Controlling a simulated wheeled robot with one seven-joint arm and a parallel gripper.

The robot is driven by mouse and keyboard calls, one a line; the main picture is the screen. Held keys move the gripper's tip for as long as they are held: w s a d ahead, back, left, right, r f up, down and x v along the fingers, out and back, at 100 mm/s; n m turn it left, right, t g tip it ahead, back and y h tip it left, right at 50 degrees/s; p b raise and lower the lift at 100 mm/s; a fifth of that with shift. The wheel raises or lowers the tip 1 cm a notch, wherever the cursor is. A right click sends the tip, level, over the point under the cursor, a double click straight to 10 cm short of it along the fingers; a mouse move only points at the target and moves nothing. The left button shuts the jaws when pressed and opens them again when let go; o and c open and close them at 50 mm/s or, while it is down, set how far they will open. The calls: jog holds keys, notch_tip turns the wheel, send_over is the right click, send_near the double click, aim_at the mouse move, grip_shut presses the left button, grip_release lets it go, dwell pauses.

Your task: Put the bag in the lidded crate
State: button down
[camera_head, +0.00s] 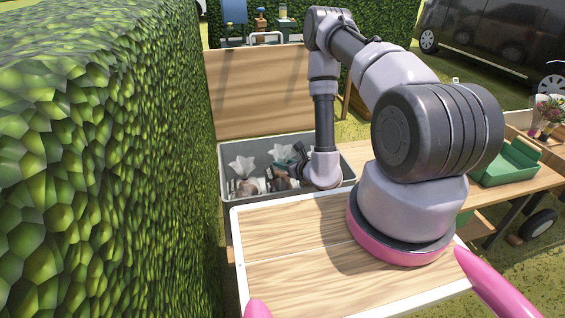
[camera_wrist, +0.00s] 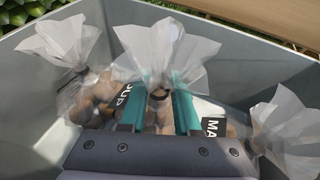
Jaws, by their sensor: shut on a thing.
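The grey crate (camera_head: 335,164) stands just beyond the wooden worktop, with its top open; its wall also shows in the wrist view (camera_wrist: 240,45). A wooden panel (camera_head: 255,95), apparently its lid, stands upright behind it. My gripper (camera_wrist: 158,92) is down inside the crate, its teal fingers shut around the tied neck of a clear bag (camera_wrist: 165,50) of brown round things. A similar bag (camera_wrist: 95,90) is to the left and another clear bag top (camera_wrist: 290,130) to the right. Whether the held bag touches the crate floor is hidden.
A wooden worktop with a white rim (camera_head: 290,275) lies in front of the crate. A tall hedge (camera_head: 110,150) closes off the left. A green tray (camera_head: 508,165) sits on a table at right. A dark van (camera_head: 495,40) is parked behind.

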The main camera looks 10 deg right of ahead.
jog(key=shift+f, duration=0.3)
jog(key=c, duration=0.6)
grip_release()
